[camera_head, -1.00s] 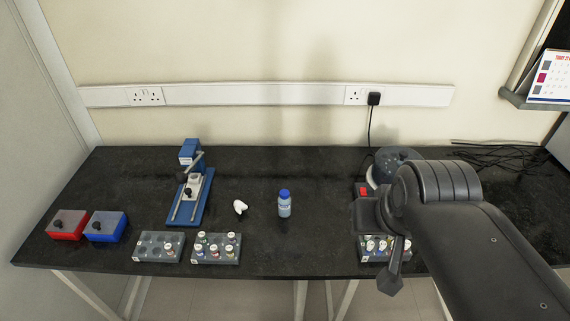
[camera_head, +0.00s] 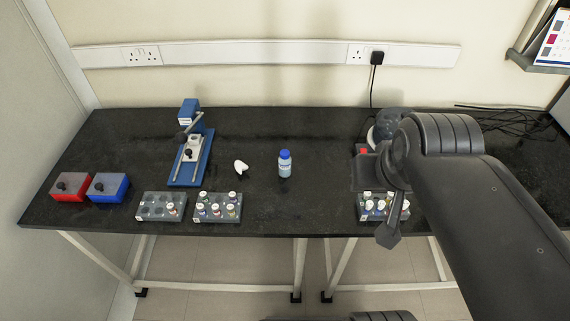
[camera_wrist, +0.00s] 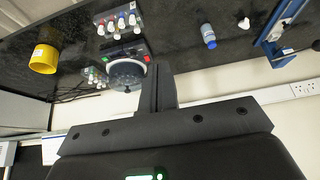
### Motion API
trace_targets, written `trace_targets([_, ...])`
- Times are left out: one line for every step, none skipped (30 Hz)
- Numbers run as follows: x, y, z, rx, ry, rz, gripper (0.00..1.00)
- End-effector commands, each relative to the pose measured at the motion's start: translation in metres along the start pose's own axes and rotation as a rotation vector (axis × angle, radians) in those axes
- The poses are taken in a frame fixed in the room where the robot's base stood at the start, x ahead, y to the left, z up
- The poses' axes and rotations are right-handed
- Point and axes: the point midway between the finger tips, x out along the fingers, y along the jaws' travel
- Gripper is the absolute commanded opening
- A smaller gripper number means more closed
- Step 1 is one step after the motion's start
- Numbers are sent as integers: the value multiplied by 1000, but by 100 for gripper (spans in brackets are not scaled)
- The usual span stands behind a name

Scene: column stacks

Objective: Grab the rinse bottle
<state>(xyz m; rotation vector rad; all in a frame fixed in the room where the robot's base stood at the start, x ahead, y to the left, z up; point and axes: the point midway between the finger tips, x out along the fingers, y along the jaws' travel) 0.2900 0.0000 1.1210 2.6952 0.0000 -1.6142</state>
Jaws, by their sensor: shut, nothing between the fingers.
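A small bottle with a blue cap and pale blue body (camera_head: 285,165), which fits the rinse bottle, stands upright near the middle of the black bench. It also shows at the top of the wrist view (camera_wrist: 208,38). My gripper (camera_head: 390,234) hangs at the bench's front right, well to the right of the bottle and apart from it. Its dark fingers (camera_wrist: 163,82) show shut and empty in the wrist view.
A white object (camera_head: 241,168) lies just left of the bottle. A blue press-like device (camera_head: 191,158) stands farther left. Vial racks (camera_head: 217,210) line the front edge. My arm partly hides a round device (camera_head: 392,122) and a rack. Bench around the bottle is mostly clear.

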Motion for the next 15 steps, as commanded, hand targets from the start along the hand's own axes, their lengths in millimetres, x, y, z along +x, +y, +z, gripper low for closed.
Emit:
trace_targets([0, 0, 0, 0, 0, 0, 2])
trace_targets([0, 0, 0, 0, 0, 0, 5])
trace_targets([0, 0, 0, 0, 0, 0, 8])
trace_targets([0, 0, 0, 0, 0, 0, 11])
trace_targets([0, 0, 0, 0, 0, 0, 13])
trace_targets([0, 0, 0, 0, 0, 0, 16])
trace_targets([0, 0, 0, 0, 0, 0, 19])
trace_targets([0, 0, 0, 0, 0, 0, 21])
trace_targets([0, 0, 0, 0, 0, 0, 25])
trace_targets([0, 0, 0, 0, 0, 0, 27])
trace_targets([0, 0, 0, 0, 0, 0, 29])
trace_targets([0, 0, 0, 0, 0, 0, 33])
trace_targets([0, 0, 0, 0, 0, 0, 35])
trace_targets([0, 0, 0, 0, 0, 0, 38])
trace_targets([0, 0, 0, 0, 0, 0, 41])
